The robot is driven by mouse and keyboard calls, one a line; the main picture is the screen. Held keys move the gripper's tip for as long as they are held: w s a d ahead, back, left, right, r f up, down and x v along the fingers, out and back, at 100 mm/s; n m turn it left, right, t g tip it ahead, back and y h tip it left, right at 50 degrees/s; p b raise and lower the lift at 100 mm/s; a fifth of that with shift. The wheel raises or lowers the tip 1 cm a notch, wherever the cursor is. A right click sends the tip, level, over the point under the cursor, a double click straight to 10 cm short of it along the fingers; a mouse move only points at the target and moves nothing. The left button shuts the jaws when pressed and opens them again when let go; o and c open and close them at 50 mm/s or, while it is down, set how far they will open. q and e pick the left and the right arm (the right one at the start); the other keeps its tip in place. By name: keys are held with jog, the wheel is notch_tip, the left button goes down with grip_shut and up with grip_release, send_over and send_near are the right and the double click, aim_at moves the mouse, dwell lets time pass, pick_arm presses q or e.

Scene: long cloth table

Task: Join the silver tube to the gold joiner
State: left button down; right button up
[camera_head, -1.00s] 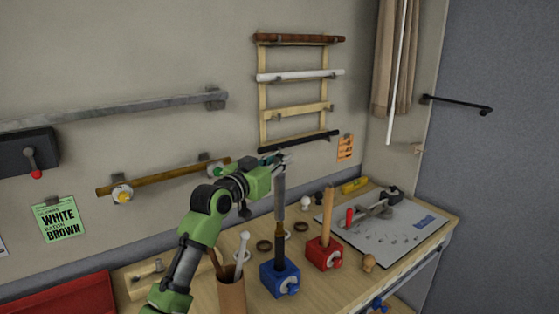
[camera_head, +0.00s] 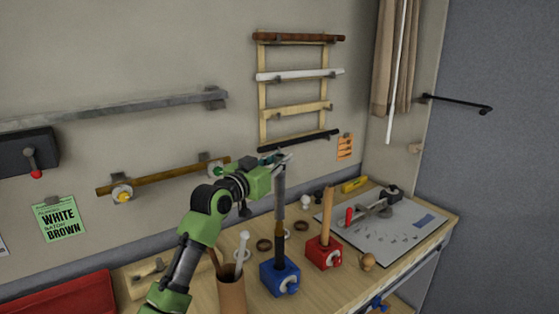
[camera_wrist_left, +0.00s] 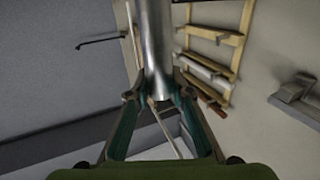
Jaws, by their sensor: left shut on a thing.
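My left gripper (camera_head: 284,159) is shut on the upper end of an upright silver tube (camera_head: 280,188). The silver tube (camera_wrist_left: 155,45) also shows between both fingers of the left gripper (camera_wrist_left: 160,100) in the left wrist view. Below the tube in the head view is a dull brown-gold section, which looks like the gold joiner (camera_head: 281,229), on top of a dark rod (camera_head: 280,252). The rod stands upright in a blue clamp block (camera_head: 272,281). The tube's lower end lines up over the joiner; whether they touch or overlap is too small to tell. My right gripper is not in view.
A red block (camera_head: 323,257) holding a wooden rod stands just right of the blue block. A brown cup (camera_head: 231,295) with sticks stands to its left. Several rings lie behind. A grey board (camera_head: 385,235) with tools covers the right of the bench. Wall racks hold bars behind.

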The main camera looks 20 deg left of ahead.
aim_at(280, 189)
pick_arm(q)
jog(key=shift+f+b, duration=1)
jog(key=shift+f, duration=0.75)
jog(key=shift+s+r, duration=0.1)
jog(key=shift+r, duration=0.05)
notch_tip(280, 189, up, 2)
jog(key=shift+r+p, duration=0.2)
jog(key=shift+p, duration=1.35)
dwell(1.1)
jog(key=shift+f+b, duration=0.85)
jog(key=shift+f, duration=0.55)
